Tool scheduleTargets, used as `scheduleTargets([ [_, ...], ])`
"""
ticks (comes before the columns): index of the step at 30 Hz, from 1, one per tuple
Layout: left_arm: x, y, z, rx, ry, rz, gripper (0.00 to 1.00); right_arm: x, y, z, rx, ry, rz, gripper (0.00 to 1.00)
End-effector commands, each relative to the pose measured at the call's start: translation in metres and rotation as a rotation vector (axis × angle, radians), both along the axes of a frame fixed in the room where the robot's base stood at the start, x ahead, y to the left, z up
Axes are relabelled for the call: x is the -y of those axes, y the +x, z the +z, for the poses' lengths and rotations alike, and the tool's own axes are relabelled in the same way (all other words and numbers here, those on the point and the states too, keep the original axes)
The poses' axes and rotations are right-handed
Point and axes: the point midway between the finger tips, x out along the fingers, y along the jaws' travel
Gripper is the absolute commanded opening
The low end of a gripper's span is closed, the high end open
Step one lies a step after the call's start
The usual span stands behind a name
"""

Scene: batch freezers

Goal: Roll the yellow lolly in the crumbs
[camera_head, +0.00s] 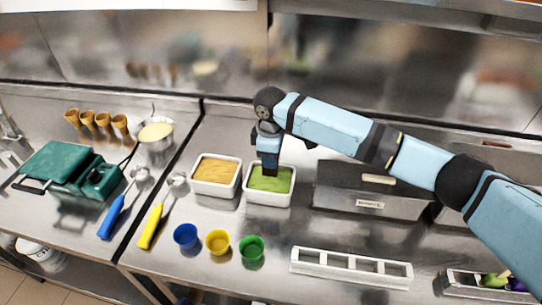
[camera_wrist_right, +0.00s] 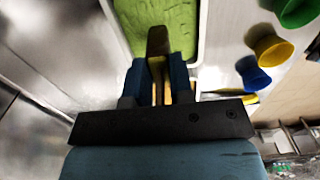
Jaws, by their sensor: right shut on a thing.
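My right gripper (camera_head: 270,166) points down over the white tub of green crumbs (camera_head: 270,180). In the right wrist view its fingers (camera_wrist_right: 161,78) are shut on a narrow stick, with a dull yellow-brown piece, the yellow lolly (camera_wrist_right: 158,40), reaching past the fingertips towards the green crumbs (camera_wrist_right: 165,17). The lolly is shaded, and I cannot tell whether it touches the crumbs. In the head view the gripper hides it. A second white tub, of tan crumbs (camera_head: 215,170), stands just left of the green one. My left gripper is not in view.
Blue (camera_head: 186,235), yellow (camera_head: 217,242) and green (camera_head: 251,248) cups stand in front of the tubs. A white slotted rack (camera_head: 350,268) lies front right, and a grey box (camera_head: 370,190) stands right of the tubs. Blue (camera_head: 112,216) and yellow (camera_head: 151,226) scoops lie left.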

Motion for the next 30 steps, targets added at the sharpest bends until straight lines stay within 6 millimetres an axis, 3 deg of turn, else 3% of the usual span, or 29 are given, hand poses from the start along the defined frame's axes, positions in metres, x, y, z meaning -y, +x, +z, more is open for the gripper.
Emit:
scheduleTargets([
  [8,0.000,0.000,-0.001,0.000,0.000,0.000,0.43,0.000,0.000,-0.004,-0.001,0.000,0.000,0.00],
  [30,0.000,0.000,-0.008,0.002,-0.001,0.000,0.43,0.000,0.000,-0.042,-0.001,0.000,0.000,0.00],
])
